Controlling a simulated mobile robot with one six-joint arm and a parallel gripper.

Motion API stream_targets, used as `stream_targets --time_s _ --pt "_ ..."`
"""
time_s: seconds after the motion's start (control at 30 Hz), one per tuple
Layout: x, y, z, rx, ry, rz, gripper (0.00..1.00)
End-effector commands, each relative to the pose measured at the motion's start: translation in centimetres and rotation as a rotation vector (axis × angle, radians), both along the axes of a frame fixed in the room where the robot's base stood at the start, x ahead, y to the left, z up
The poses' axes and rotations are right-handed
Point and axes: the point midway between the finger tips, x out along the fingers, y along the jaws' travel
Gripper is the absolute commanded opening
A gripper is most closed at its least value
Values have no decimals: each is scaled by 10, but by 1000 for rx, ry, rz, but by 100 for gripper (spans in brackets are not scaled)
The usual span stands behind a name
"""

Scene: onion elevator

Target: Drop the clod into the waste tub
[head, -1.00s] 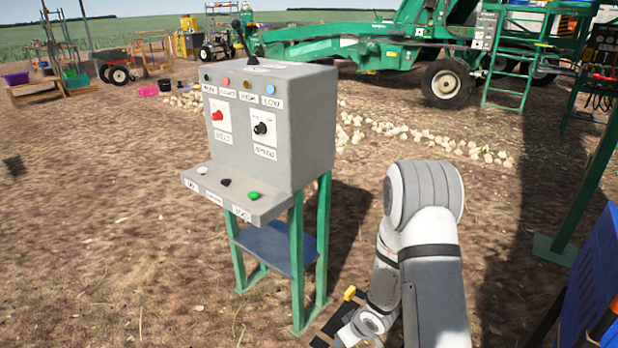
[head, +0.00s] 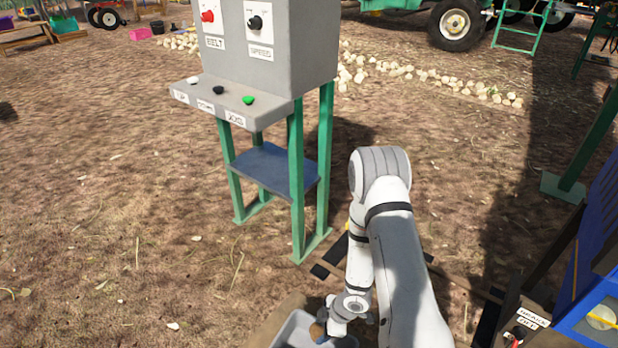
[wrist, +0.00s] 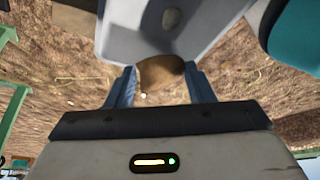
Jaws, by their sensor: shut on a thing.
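The clod (wrist: 160,76) is a brown lump between the two fingers of my gripper (wrist: 161,88) in the wrist view. My gripper is shut on it. A pale grey tub (wrist: 132,40), which looks like the waste tub, lies just beyond the clod in that view, with a grey lump (wrist: 172,19) inside. In the head view the tub (head: 291,331) shows at the bottom edge, partly cut off. My gripper (head: 322,328) is at the tub there, largely hidden. I cannot tell the clod's height over the rim.
A grey control box (head: 277,50) on green legs stands behind the tub. A blue machine panel (head: 598,225) is at the right edge. A teal object (wrist: 295,35) is at the wrist view's upper right. Bare soil lies open at left.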

Motion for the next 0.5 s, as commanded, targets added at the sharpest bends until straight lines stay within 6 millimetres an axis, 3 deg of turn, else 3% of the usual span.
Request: stream_targets --time_s 0.5 --pt "0 0 -51 0 0 0 17"
